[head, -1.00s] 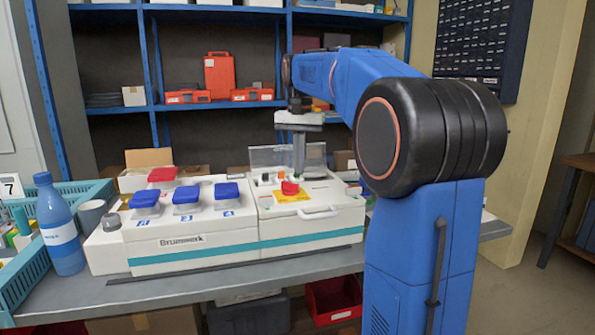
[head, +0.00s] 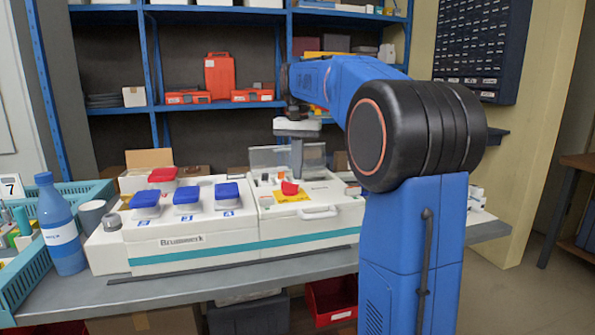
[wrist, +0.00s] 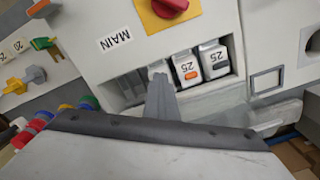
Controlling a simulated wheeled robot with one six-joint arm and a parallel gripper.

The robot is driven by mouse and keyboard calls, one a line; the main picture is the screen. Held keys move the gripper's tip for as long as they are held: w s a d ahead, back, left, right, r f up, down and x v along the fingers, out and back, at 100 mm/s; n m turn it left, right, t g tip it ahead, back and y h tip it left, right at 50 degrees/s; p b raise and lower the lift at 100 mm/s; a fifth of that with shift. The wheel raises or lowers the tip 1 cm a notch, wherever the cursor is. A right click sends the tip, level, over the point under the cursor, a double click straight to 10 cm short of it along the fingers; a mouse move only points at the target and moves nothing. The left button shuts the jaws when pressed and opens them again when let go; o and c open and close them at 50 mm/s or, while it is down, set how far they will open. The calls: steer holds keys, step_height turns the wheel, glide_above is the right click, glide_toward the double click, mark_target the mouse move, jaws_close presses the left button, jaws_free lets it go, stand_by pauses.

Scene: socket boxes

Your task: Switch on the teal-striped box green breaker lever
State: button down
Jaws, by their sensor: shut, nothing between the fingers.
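The white teal-striped box (head: 250,246) stands on the bench, its clear lid (head: 270,157) raised at the back right. In the wrist view its breaker row shows beside the MAIN label (wrist: 116,39). One breaker there has an orange lever (wrist: 191,74) and another a dark lever (wrist: 219,57). No green lever is visible; my gripper hides part of the row. My gripper (wrist: 158,76) is shut and empty, its tip over the row just left of the orange-lever breaker. Contact cannot be told. In the head view, my gripper (head: 297,168) points down in front of the raised lid.
A red rotary switch on a yellow plate (head: 291,194) is close to the breaker row. Blue and red covered sockets (head: 186,195) fill the box's left part.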

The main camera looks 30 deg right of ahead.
steer(key=shift+w+d+r, duration=0.1)
steer(key=shift+w+r, duration=0.1)
steer(key=shift+r, duration=1.8)
steer(key=shift+s+r, duration=0.2)
steer(key=shift+r, duration=0.55)
stand_by(0.3)
